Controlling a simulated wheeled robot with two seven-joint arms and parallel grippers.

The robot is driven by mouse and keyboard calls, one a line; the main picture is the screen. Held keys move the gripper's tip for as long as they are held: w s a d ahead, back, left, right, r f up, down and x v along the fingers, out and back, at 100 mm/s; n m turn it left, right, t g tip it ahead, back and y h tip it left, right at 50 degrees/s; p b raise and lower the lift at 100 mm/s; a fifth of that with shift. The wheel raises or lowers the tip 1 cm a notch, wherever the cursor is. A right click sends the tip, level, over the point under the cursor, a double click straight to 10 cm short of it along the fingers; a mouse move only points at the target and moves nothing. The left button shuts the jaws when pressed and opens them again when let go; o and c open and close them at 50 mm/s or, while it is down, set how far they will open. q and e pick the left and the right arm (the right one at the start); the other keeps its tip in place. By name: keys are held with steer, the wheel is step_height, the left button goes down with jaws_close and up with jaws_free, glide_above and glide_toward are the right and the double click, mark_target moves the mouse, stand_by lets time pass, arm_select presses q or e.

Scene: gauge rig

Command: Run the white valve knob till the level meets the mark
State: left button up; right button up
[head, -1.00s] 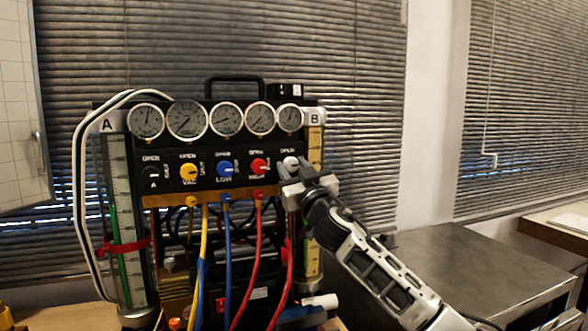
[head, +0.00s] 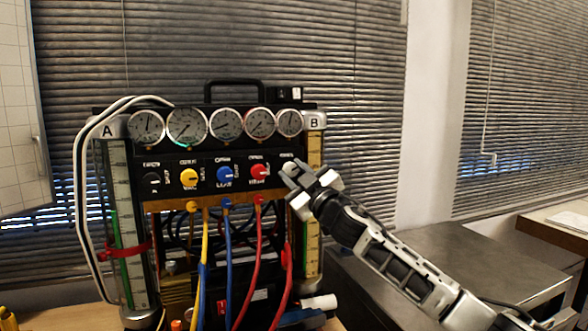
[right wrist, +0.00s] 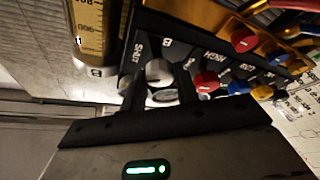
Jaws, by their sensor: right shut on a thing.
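The white valve knob (head: 288,166) is at the right end of the black panel, partly hidden by my right gripper (head: 293,180). In the right wrist view the knob (right wrist: 159,71) sits between the two fingers of my right gripper (right wrist: 160,85), which is shut on it. The clear tube A (head: 106,185) stands at the left with a green column (head: 114,225) inside. A red ring (head: 123,250) circles tube A, and the green shows above and below it. The exact top of the green is hard to read. My left gripper is not in view.
A red knob (head: 259,172), a blue knob (head: 225,174) and a yellow knob (head: 189,177) sit left of the white one. Round gauges (head: 187,126) line the top. Tube B (head: 314,150) stands close beside the gripper. Coloured hoses (head: 228,260) hang below.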

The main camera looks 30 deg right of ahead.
steer(key=n+y, duration=0.1)
steer(key=n, duration=0.1)
steer(key=n+g, duration=0.1)
steer(key=n, duration=0.2)
steer(key=shift+d+r+y, duration=0.15)
steer(key=shift+r+y, duration=0.05)
steer(key=shift+y, duration=0.2)
steer(key=n, duration=0.2)
steer(key=n+g, duration=0.1)
steer(key=n, duration=0.1)
steer(key=shift+s+d+r+n+g+y, duration=0.1)
steer(key=shift+r+n+g+y, duration=0.1)
steer(key=shift+n+g+y, duration=0.15)
steer(key=n+g, duration=0.1)
steer(key=n, duration=0.2)
steer(key=shift+n+g, duration=0.35)
steer(key=shift+n, duration=0.3)
steer(key=shift+f, duration=0.1)
steer(key=o, duration=1)
steer(key=shift+a, duration=0.2)
steer(key=shift+c, duration=0.2)
